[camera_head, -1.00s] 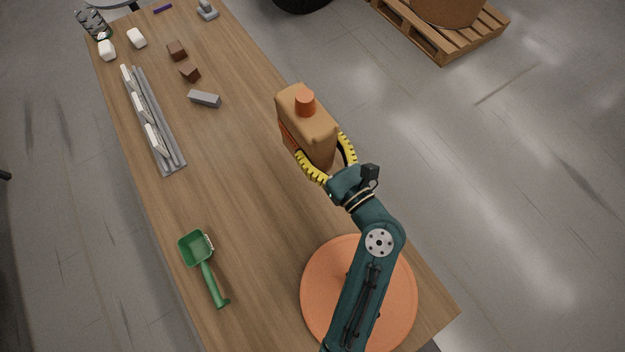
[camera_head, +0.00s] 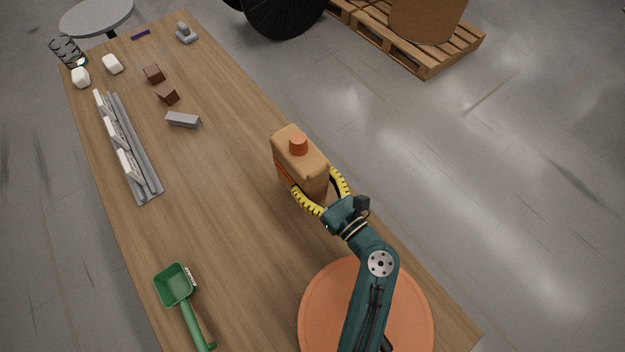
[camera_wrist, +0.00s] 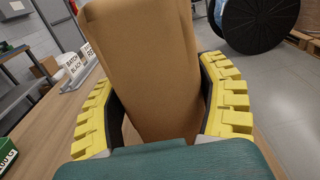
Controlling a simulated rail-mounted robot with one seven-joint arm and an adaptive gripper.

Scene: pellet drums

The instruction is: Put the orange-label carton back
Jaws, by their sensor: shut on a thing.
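The orange-label carton (camera_head: 300,160) is tan with an orange cap on top and a strip of orange label on its left side. My gripper (camera_head: 322,197) has its yellow toothed fingers closed around the carton's lower part. In the wrist view the carton (camera_wrist: 150,70) fills the middle, leaning slightly, between the two yellow fingers (camera_wrist: 158,115). The carton is over the right part of the wooden table (camera_head: 225,220). I cannot tell whether its base touches the table, as the fingers hide it.
A grey rack (camera_head: 135,160) with white label cards runs along the table's left side. A green scoop (camera_head: 178,290) lies near the front left. An orange round disc (camera_head: 320,310) lies under my arm. Brown blocks (camera_head: 167,95) and a grey block (camera_head: 183,120) sit farther back.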

